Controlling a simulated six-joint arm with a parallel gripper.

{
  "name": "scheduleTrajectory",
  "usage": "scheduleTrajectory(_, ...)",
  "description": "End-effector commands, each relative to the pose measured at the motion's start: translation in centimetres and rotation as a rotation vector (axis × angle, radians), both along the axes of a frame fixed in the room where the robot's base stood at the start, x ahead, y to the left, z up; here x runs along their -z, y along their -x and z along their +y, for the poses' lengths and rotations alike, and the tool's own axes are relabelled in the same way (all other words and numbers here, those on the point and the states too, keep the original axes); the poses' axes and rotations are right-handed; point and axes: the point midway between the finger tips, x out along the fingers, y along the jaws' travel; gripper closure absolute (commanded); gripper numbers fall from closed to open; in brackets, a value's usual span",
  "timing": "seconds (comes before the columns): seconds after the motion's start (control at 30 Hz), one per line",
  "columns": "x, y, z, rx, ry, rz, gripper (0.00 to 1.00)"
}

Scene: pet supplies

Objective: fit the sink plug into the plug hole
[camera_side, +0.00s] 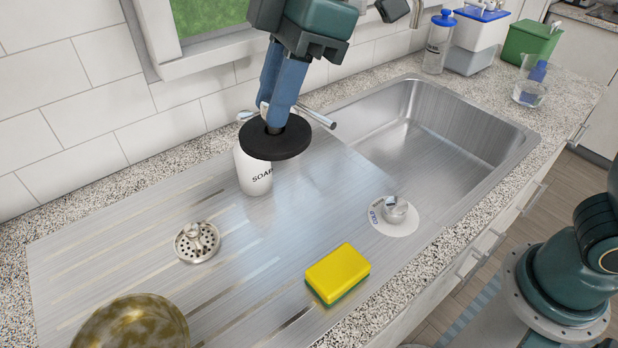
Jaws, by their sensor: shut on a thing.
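The sink plug (275,142) is a flat black disc. My gripper (275,119), with blue fingers, points down and is shut on the plug's top middle. The plug hangs roughly level in the air, in front of the top of the white soap bottle in this view. The steel sink basin (430,150) is to the right of the plug. I cannot make out the plug hole in this view. A round metal strainer (197,242) lies on the ribbed drainboard at the left.
The soap bottle (254,178) stands behind the plug, near a chrome tap (316,117). A yellow and green sponge (338,272), a chrome knob (395,208) on a "cold" disc and a mottled bowl (130,325) are nearer the front. The drainboard's middle is clear.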

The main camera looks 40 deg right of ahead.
Motion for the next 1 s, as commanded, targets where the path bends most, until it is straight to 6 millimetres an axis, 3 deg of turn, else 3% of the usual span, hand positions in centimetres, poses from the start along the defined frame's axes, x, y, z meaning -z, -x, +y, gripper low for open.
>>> scheduleTrajectory(0.2, 0.0, -2.3, -4.8, 0.017, 0.004, 0.005, 1.0)
scheduleTrajectory(0.5, 0.1, -4.1, -11.2, 0.029, 0.006, 0.01, 1.0)
scheduleTrajectory(1.0, 0.1, -4.6, -22.1, 0.05, 0.003, 0.012, 1.0)
